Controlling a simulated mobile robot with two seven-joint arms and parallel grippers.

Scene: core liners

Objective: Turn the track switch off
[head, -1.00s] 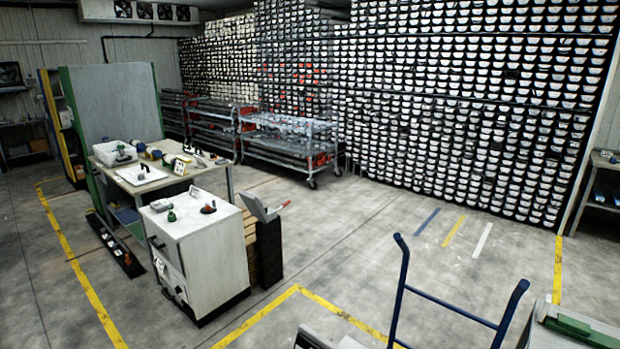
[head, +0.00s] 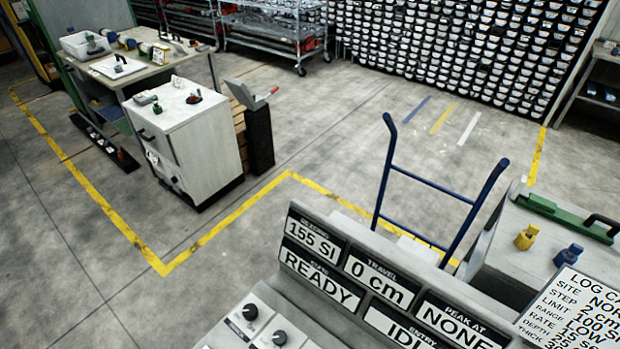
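A grey control console (head: 262,298) stands at the bottom of the head view, cut off by the lower edge. Its raised panel has black-and-white displays reading "155 SI" (head: 312,238), "READY" (head: 320,280), "0 cm" (head: 381,279) and "NONE" (head: 458,328). On its lower left face are two dark round knobs, one upper left (head: 250,312) and one lower right (head: 280,338), with small labels that I cannot read. I cannot tell whether either is the track switch or how it is set. Neither of my grippers is in view.
A blue hand-truck frame (head: 432,187) stands behind the console. At right are a bench (head: 520,222) with yellow (head: 527,236) and blue (head: 568,255) pieces and a log card (head: 580,312). A white cabinet (head: 200,140) stands at left. The floor between is clear.

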